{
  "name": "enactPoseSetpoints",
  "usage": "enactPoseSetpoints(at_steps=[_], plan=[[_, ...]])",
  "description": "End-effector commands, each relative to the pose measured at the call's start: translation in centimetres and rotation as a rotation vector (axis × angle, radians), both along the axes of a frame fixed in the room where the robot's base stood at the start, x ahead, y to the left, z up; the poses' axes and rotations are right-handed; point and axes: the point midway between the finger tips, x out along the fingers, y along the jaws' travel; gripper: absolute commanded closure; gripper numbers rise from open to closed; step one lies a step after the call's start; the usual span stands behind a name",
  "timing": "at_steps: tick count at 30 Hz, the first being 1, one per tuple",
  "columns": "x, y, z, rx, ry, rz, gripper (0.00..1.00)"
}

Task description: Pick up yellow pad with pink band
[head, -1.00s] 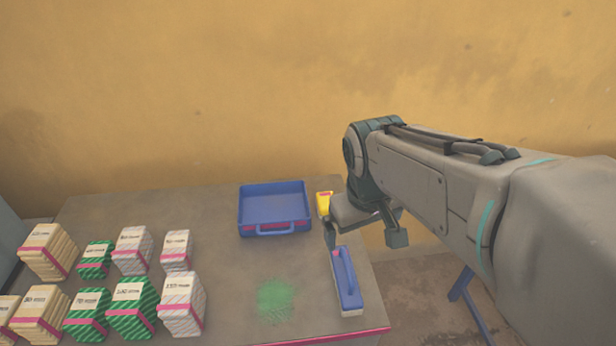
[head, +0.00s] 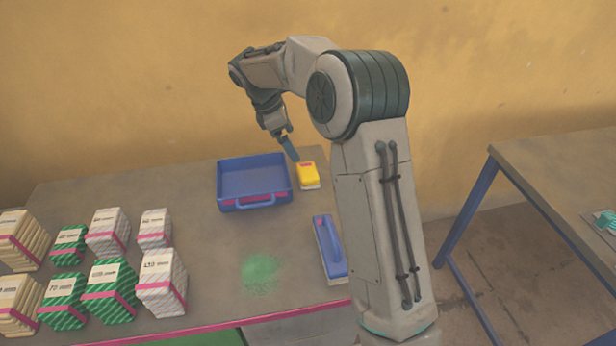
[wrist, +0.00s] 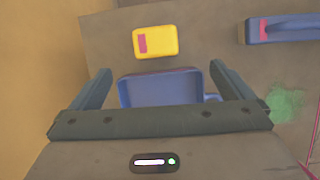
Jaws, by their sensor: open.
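The yellow pad with a pink band (head: 307,175) lies on the table, just right of the blue tray. In the wrist view the yellow pad (wrist: 156,42) shows beyond my fingertips, with its pink band at its left end. My gripper (head: 290,150) is above the table near the tray's back right corner, close to the pad but apart from it. In the wrist view my gripper (wrist: 160,78) has its two fingers spread wide, with nothing between them but the view of the tray below.
A blue tray (head: 254,206) stands left of the pad. A blue-handled block (head: 328,248) lies in front of the pad. Banded stacks (head: 110,290) fill the table's left side. Green powder (head: 261,273) marks the middle. Another table (head: 560,170) stands right.

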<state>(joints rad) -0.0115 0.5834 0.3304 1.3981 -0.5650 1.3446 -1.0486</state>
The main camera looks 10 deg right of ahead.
Motion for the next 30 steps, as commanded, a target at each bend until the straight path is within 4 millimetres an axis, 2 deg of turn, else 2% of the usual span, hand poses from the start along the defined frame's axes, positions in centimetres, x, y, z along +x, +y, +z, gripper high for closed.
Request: enactPoseSetpoints(at_steps=[7,15,18,26,30], plan=[[1.0,-0.4,-2.3,-0.009,0.028,0.045,0.00],[1.0,-2.4,-7.0,-0.009,0.028,0.042,0.00],[1.0,-2.9,-8.2,-0.008,0.027,0.043,0.00],[1.0,-3.5,-9.5,-0.008,0.026,0.042,0.00],[1.0,-4.4,-11.3,-0.008,0.029,0.041,0.00]])
